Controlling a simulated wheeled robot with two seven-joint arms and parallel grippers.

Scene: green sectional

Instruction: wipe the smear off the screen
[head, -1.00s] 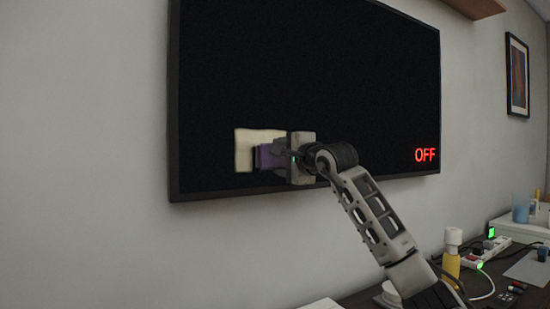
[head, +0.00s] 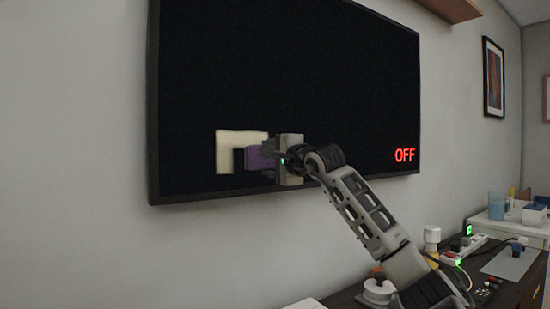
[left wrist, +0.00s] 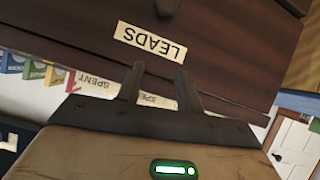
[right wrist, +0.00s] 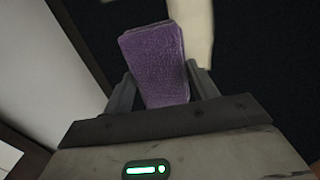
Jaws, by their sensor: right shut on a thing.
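The dark wall screen (head: 330,90) carries a cream smear (head: 224,152) near its lower left. The smear shows as a band across the top and a strip down the left, with dark screen between that strip and a purple sponge-like block (head: 258,159). My right gripper (head: 276,158) is shut on this block, at the smear's lower right. In the right wrist view the block (right wrist: 155,65) sits between the fingers, with smear (right wrist: 196,30) beyond it; contact with the screen is unclear. My left gripper (left wrist: 160,82) is open and empty, before a dark front labelled LEADS.
Below the screen at right, a dark table (head: 340,298) holds a yellow bottle with a white top (head: 432,238), a power strip (head: 470,246) and cables. A blue cup (head: 497,206) stands farther back. A shelf (head: 455,10) overhangs the screen's top right.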

